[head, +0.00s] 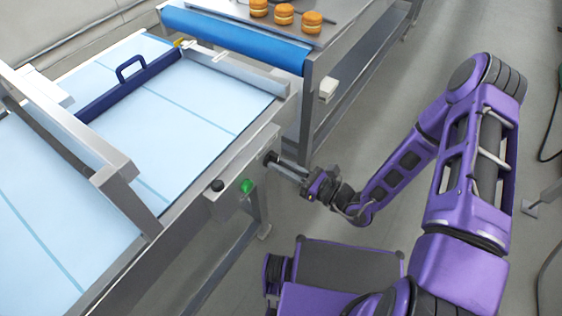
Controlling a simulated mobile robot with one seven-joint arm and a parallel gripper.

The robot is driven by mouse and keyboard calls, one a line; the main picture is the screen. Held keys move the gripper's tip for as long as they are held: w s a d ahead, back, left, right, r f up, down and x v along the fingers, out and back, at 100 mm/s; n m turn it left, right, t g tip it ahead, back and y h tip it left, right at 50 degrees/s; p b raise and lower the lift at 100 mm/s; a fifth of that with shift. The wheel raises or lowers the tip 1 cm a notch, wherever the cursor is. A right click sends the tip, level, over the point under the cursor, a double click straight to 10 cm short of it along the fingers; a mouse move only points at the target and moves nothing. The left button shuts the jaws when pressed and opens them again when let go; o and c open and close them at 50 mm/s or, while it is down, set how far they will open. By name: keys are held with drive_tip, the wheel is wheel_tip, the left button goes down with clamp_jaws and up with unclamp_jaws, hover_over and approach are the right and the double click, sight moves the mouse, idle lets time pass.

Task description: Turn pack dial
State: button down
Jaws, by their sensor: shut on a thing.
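The pack dial (269,157) is a dark round knob on the side panel of the metal conveyor frame. My gripper (278,162) reaches it from the right, with its fingers at the knob. The fingers are shut on the dial, and they hide part of it. Any pointer mark on the dial is too small to make out. A black knob (217,185) and a green button (246,186) sit on the same control panel (232,196), to the left of the dial and apart from my gripper.
A light blue belt (190,105) with a dark blue handled bar (130,80) lies behind the panel. A second conveyor (345,45) carries filled rounds (284,14) at the top. A metal gantry (118,185) spans the belt at left. Grey floor (350,140) is open right of the conveyors.

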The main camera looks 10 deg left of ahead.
drive_tip(key=m+p, duration=0.1)
drive_tip(key=m, duration=0.3)
drive_tip(key=shift+m, duration=0.3)
idle(0.3)
drive_tip(key=c, duration=0.8)
unclamp_jaws()
drive_tip(key=v, duration=1.7)
drive_tip(key=shift+s+d, duration=0.2)
drive_tip(key=shift+f, duration=0.1)
